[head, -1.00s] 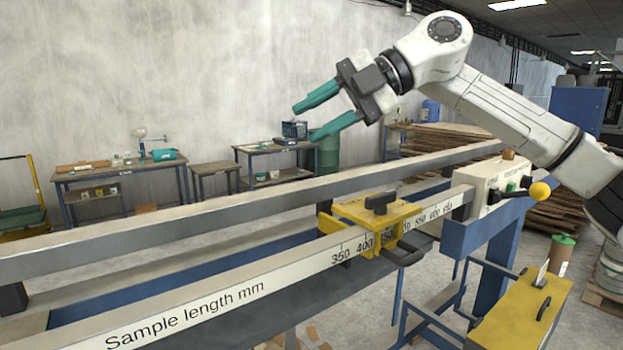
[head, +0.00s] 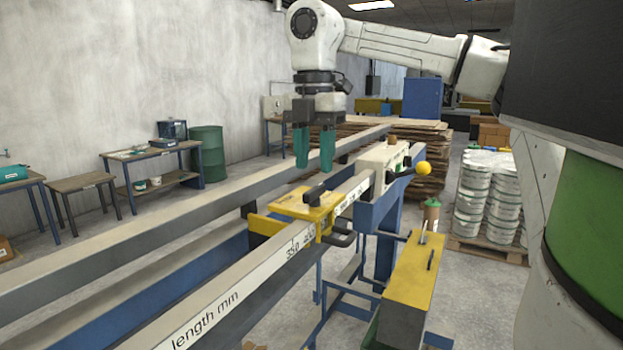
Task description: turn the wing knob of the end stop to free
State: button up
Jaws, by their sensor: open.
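The yellow end stop (head: 291,206) sits on the rail with the length scale (head: 262,267), near the 400 mark. Its black wing knob (head: 315,193) stands on top of the block. A black handle (head: 340,238) sticks out from its near side. My gripper (head: 314,168) has teal fingers that point straight down. They are apart with nothing between them, and from this view their tips are just above the wing knob. I cannot tell the exact height or depth gap.
A white unit (head: 383,165) with a yellow-ball lever (head: 424,168) stands right of the end stop. The parallel rear rail (head: 160,220) runs behind. A yellow box (head: 412,275) is at front right. Stacked pails (head: 487,200) stand beyond it.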

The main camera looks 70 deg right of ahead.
aim_at(314, 188)
jog(key=shift+f+p, duration=0.3)
jog(key=shift+f, duration=2.15)
jog(key=shift+c, duration=0.4)
grip_shut()
